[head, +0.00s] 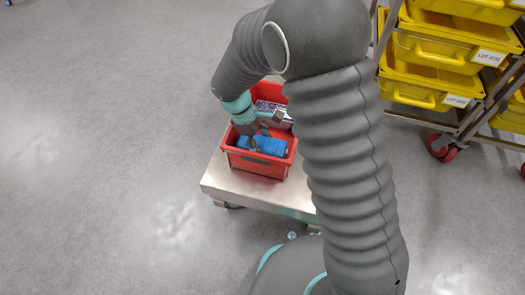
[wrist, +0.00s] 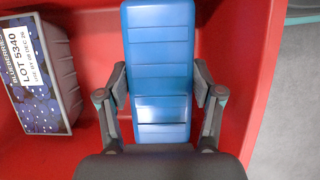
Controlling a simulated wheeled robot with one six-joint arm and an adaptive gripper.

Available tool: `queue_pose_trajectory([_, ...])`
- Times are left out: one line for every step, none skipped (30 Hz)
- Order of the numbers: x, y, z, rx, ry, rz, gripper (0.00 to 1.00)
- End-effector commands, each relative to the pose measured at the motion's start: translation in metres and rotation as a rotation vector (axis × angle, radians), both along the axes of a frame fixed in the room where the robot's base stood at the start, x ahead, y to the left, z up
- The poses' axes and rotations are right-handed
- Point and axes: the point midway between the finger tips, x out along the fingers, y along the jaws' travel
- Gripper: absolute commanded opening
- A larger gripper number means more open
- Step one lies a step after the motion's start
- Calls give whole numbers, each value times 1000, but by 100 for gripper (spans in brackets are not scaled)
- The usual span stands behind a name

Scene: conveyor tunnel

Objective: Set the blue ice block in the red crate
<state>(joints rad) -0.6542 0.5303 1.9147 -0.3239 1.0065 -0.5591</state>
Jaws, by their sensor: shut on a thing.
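The blue ice block (wrist: 160,60) is a long ribbed slab. My gripper (wrist: 161,88) is shut on it, with one finger against each long side. In the head view the blue ice block (head: 262,145) shows inside the red crate (head: 258,163), near its front wall, with my gripper (head: 256,143) above it. The red crate's floor and wall (wrist: 235,60) surround the block in the wrist view. I cannot tell whether the block touches the crate floor.
A grey punnet labelled blueberries (wrist: 40,75) lies in the crate, left of the block in the wrist view. The crate stands on a metal cart (head: 225,187). A rack of yellow bins (head: 420,85) stands at the right. Floor at the left is clear.

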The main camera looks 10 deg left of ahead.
Motion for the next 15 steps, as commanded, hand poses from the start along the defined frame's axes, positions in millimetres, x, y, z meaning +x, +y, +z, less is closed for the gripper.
queue_pose_trajectory([0,0,-4,-1,1,1,3])
queue_pose_trajectory([0,0,-7,-1,1,1,3])
queue_pose_trajectory([-1,0,-12,-2,2,1,3])
queue_pose_trajectory([-1,0,-17,-2,2,1,3])
queue_pose_trajectory([-1,0,-21,-2,2,1,3])
queue_pose_trajectory([-1,0,-27,-2,2,2,3])
queue_pose_trajectory([-1,0,-31,-2,2,2,3])
queue_pose_trajectory([-1,0,-34,-2,2,2,3])
queue_pose_trajectory([-1,0,-36,-1,1,2,3])
queue_pose_trajectory([0,0,-36,-1,1,2,3])
queue_pose_trajectory([0,0,-37,0,0,2,3])
queue_pose_trajectory([0,0,-36,0,-1,1,3])
queue_pose_trajectory([0,0,-36,0,-1,1,3])
queue_pose_trajectory([0,0,-36,0,-1,1,3])
queue_pose_trajectory([0,0,-36,0,-1,1,3])
